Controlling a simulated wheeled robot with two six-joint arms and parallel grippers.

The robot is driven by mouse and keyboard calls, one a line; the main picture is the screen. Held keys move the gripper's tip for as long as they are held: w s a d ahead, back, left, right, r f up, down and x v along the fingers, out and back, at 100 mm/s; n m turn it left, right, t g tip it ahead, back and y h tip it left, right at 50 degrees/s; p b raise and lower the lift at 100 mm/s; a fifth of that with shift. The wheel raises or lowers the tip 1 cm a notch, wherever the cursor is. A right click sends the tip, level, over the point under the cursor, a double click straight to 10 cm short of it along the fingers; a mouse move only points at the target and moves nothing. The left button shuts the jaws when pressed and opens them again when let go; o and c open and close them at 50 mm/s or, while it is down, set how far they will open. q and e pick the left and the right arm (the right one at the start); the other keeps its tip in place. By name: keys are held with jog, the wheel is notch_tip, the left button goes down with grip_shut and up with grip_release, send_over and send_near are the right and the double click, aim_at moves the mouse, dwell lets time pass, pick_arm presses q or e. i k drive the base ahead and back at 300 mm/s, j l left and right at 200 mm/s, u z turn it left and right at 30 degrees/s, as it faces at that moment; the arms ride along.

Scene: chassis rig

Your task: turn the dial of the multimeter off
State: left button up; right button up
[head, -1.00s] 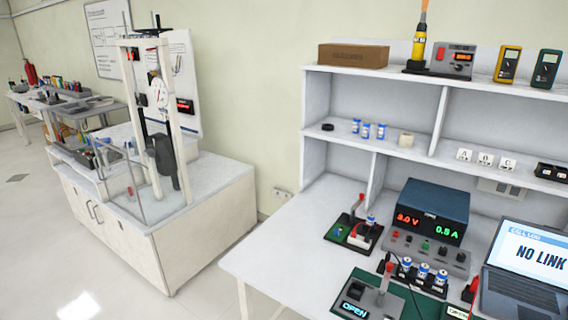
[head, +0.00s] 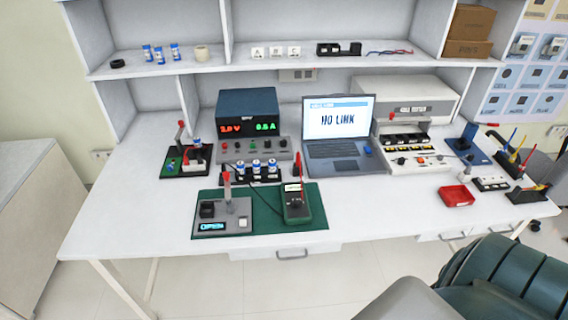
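The multimeter (head: 298,211) is a dark green handheld meter with a small lit display at its top. It lies on the right part of a green mat (head: 264,222) near the front of the white workbench. Its dark dial (head: 294,201) sits in the middle of its face; the dial's setting is too small to read. A red probe stands at its upper right. Neither of my grippers is in view.
A switch box (head: 224,217) reading "OPEN" stands left of the multimeter. Behind are a battery holder (head: 258,171), a power supply (head: 249,118) and a laptop (head: 341,135) reading "NO LINK". A red tray (head: 456,196) lies right. The bench front between the mat and tray is clear.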

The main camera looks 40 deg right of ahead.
aim_at(296, 202)
jog(key=z, duration=1.2)
